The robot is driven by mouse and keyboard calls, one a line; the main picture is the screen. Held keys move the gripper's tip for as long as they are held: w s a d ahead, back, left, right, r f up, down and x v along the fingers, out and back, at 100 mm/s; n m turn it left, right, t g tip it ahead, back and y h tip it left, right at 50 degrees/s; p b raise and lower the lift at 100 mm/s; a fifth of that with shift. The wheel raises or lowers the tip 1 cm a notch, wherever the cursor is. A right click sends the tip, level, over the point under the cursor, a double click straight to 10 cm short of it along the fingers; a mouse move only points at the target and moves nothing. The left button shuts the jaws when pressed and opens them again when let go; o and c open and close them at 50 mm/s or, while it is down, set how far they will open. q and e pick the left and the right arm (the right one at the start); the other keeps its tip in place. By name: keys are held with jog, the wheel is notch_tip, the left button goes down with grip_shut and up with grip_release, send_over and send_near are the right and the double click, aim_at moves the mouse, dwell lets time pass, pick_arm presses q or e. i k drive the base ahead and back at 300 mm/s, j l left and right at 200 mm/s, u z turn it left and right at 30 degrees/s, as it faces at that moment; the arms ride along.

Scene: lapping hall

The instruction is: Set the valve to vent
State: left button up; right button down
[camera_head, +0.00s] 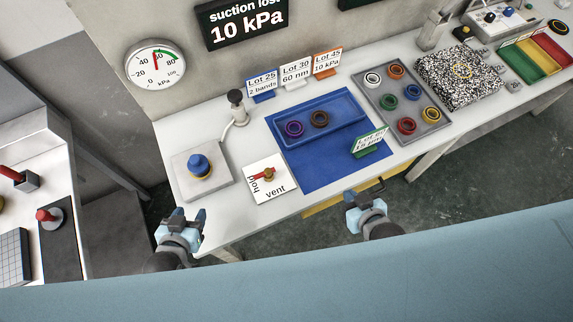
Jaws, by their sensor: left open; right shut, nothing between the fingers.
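The valve (269,174) sits on a white square plate (281,192) on the bench, with "hold" printed along the left side and "vent" along the front edge. Its red handle (258,180) points left, toward "hold". My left gripper (188,215) is open and empty at the bench's front left edge, left of and in front of the valve plate. My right gripper (366,203) is shut and empty, in front of the bench and to the right of the plate. Neither gripper touches the valve.
A blue knob (199,165) on a grey block stands left of the valve. A blue tray (345,133) with two rings and a green-framed card (369,143) are to its right. Behind are a gauge (155,67) and a display (244,22) reading 10 kPa.

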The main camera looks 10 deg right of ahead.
aim_at(267, 173)
jog(key=u, duration=0.4)
jog(key=k+l+u, duration=0.1)
jog(key=u, duration=0.3)
jog(key=k+u, duration=0.1)
jog(key=u, duration=0.7)
jog(key=k+j, duration=0.1)
jog(key=k, duration=0.65)
